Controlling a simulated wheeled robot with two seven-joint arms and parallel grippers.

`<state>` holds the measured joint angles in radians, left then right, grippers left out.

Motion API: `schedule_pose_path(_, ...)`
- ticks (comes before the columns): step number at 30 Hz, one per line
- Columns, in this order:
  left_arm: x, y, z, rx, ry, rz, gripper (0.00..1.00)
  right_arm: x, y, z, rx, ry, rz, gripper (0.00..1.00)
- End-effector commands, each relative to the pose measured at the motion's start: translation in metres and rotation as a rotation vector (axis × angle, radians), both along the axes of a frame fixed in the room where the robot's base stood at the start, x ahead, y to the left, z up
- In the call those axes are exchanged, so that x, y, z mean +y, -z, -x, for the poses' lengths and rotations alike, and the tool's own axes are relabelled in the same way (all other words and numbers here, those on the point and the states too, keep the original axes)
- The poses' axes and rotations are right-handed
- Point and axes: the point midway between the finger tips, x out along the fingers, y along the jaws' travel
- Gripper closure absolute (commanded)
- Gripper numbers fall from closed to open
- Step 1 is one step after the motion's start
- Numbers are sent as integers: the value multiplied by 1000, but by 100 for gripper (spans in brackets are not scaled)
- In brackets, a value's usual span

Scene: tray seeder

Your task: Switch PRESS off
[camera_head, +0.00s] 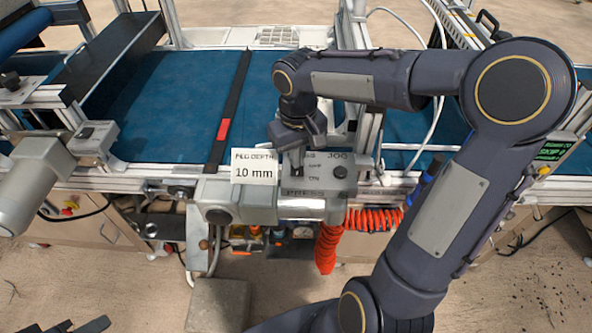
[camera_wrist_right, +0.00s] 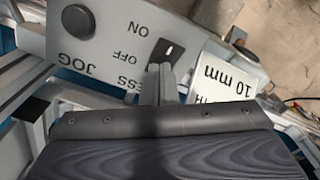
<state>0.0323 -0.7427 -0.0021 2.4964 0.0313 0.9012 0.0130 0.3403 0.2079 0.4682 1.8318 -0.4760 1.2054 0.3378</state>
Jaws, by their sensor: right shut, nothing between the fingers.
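The grey control box (camera_head: 345,172) carries the PRESS label and shows in the middle of the head view. In the right wrist view the box (camera_wrist_right: 60,52) appears turned over, with ON, OFF, JOG and part of PRESS readable. A black switch (camera_wrist_right: 168,50) with a white mark sits beside the ON and OFF labels. I cannot tell which position it is in. My right gripper (camera_wrist_right: 158,72) is shut and empty, its fingertips close to the switch's OFF side; contact is unclear. Dark tips of my left gripper (camera_head: 82,326) show at the bottom edge.
A white 10 mm card (camera_head: 254,167) stands right beside the switch. A round black knob (camera_wrist_right: 78,21) sits on the box near JOG. Behind lies the blue conveyor belt (camera_head: 180,95). An orange coiled hose (camera_head: 327,250) hangs below the box.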

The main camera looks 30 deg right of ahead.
Motion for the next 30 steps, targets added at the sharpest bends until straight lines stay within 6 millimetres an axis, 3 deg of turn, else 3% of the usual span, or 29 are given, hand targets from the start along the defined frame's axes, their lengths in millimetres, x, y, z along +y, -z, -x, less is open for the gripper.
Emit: schedule_pose_path(30,0,-60,0,0,0,0,64,0,-70,1,5,1,-1,100)
